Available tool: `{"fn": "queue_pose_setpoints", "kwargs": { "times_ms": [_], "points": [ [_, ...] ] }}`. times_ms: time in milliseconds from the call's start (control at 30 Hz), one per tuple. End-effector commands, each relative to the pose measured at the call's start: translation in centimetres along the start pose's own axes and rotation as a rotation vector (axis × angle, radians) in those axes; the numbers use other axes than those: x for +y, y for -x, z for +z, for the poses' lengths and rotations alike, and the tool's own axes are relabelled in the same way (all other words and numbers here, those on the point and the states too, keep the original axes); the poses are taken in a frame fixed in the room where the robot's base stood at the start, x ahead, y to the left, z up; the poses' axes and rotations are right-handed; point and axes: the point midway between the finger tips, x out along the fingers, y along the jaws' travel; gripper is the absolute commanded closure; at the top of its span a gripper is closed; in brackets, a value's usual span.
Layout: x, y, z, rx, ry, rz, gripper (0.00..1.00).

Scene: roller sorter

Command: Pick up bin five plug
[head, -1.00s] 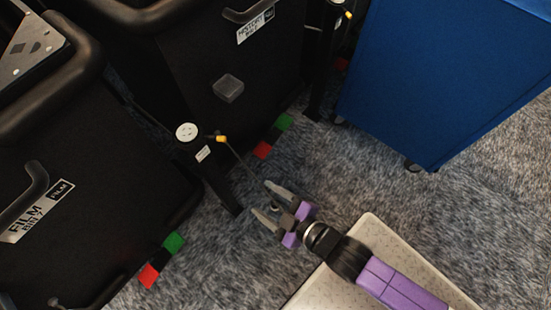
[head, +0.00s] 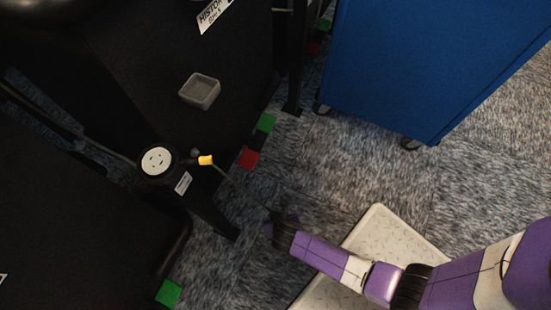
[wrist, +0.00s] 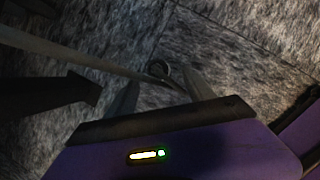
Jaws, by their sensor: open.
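Beside the round white socket (head: 157,161) on a black post, a small yellow piece (head: 206,160) sticks out, with a thin grey cord (head: 228,182) running down toward my gripper. I cannot tell for sure whether this yellow piece is the bin five plug. In the wrist view, my gripper (wrist: 160,88) is open, its two fingers pointing at the floor. A small round dark ring-like thing (wrist: 162,70) shows between and just beyond the fingertips, apart from them as far as I can tell. A long pale strip crosses behind.
Black bins (head: 175,55) stand at left and top, one with a clear box (head: 200,90) on its side. A blue bin (head: 420,60) is at upper right. Red and green floor markers lie along the bins.

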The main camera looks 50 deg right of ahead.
Motion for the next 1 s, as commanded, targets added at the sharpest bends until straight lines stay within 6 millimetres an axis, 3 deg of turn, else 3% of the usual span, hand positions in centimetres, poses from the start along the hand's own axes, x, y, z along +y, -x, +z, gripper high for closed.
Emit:
{"fn": "queue_pose_setpoints", "kwargs": {
  "times_ms": [700,1000],
  "points": [
    [0.4,-7.0,-0.4,-0.002,-0.006,0.003,0.38],
    [0.4,-7.4,-0.3,-0.001,-0.003,0.004,0.38]
  ]
}}
